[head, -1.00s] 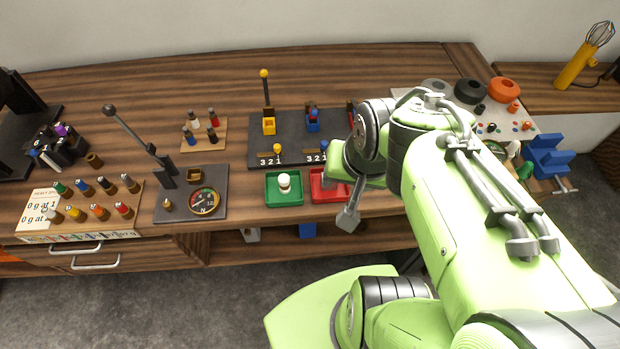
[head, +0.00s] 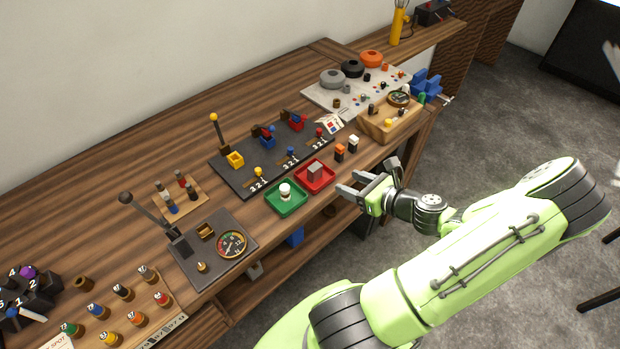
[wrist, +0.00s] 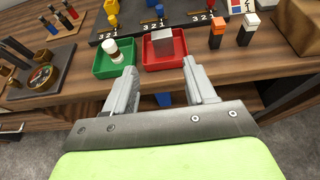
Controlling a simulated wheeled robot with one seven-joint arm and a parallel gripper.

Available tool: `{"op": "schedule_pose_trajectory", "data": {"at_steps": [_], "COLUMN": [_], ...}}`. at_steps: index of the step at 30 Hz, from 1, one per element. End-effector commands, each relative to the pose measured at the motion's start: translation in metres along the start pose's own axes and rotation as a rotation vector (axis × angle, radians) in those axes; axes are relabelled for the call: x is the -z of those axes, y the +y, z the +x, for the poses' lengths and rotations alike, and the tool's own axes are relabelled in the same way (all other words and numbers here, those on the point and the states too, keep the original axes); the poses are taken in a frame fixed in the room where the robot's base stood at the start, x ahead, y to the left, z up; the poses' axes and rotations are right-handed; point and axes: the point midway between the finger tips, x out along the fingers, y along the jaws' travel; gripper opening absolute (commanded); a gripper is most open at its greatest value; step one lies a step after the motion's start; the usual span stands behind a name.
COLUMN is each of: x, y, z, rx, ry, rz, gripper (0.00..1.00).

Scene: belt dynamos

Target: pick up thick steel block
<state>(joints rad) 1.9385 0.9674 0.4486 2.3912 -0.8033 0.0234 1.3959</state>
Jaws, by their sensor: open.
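The steel block (head: 315,169) is a grey block sitting in the red tray (head: 327,182) near the bench's front edge. In the wrist view the block (wrist: 161,40) sits toward the back of the red tray (wrist: 181,61). My gripper (head: 349,189) is open and empty, in front of the red tray and apart from the block. In the wrist view its two fingers (wrist: 160,78) are spread, pointing toward the green and red trays. Nothing hides the block's top.
A green tray (head: 278,206) with a white-topped piece (head: 285,190) adjoins the red tray on the left. Orange (head: 339,152) and white-topped (head: 353,143) pieces stand to the right. A dark board with levers (head: 240,178) lies behind. A gauge plate (head: 205,262) lies left.

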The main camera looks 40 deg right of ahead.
Motion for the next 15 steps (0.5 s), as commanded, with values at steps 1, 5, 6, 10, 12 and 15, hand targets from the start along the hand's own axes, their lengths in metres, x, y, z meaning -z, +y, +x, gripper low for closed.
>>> {"op": "schedule_pose_trajectory", "data": {"at_steps": [1,5,6,10,12,15], "x": [0.001,0.002,0.002,0.002,0.002,0.001], "y": [0.002,0.003,0.003,0.003,0.002,0.002], "z": [0.014,0.048,0.058,0.084,0.091,0.104], "rx": [-0.009,-0.011,-0.012,-0.009,-0.007,-0.008], "ry": [-0.002,-0.001,0.000,0.002,0.003,0.002], "rz": [-0.003,-0.005,-0.005,-0.006,-0.005,-0.007], "gripper": [0.55,0.55,0.55,0.55,0.55,0.55]}}
